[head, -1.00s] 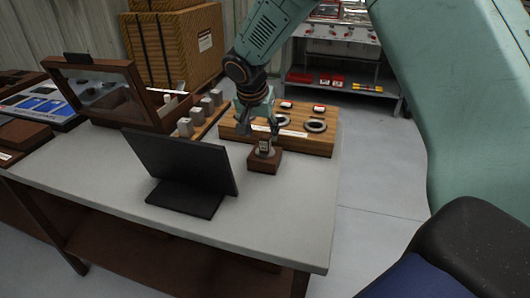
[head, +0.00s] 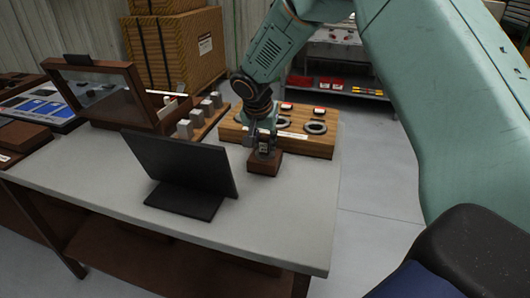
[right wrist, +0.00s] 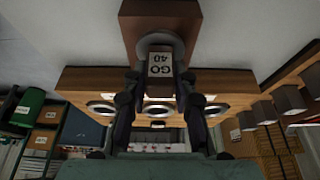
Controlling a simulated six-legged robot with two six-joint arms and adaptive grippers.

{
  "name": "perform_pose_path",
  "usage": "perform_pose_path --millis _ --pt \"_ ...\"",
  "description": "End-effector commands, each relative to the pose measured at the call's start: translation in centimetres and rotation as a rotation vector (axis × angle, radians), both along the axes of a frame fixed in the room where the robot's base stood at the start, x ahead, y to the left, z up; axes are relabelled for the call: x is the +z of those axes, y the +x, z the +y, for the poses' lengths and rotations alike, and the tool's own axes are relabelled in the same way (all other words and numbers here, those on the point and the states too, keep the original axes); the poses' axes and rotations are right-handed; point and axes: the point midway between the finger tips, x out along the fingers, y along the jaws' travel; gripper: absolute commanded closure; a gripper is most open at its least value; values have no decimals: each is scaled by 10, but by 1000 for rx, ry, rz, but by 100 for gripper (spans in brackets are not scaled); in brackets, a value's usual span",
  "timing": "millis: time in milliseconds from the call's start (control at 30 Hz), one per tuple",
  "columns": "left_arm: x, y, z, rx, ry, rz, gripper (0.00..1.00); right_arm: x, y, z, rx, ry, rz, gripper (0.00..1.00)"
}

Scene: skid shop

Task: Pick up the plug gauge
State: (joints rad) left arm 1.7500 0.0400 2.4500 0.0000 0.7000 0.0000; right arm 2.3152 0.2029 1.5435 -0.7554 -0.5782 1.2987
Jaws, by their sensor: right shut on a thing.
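My right gripper (head: 263,146) reaches down from above, directly over the block. In the wrist view its two dark fingers (right wrist: 160,88) sit on both sides of the gauge, shut on it. In the head view the fingers hide most of the gauge. My left gripper is not in view.
A wooden rack with ring gauges (head: 318,144) stands just behind the block. A row of grey blocks (head: 200,115) and a glass-lidded case (head: 93,67) are to the left. A dark screen on a stand (head: 187,171) is close by. The front right tabletop is clear.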

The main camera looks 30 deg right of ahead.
Motion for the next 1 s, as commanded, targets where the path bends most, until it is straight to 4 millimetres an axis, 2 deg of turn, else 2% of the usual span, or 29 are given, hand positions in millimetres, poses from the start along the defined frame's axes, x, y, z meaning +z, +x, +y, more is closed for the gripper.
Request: perform_pose_path --millis 33,167,667,867,1000 --pt "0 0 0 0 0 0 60 -1 0 0 0 1 1 89" --pt "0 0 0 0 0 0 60 -1 0 0 0 1 1 100" --pt "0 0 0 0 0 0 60 1 1 0 1 0 -2 100" --pt "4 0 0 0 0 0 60 15 1 0 1 0 -5 100" --pt "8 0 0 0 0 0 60 35 1 0 0 0 -6 100"
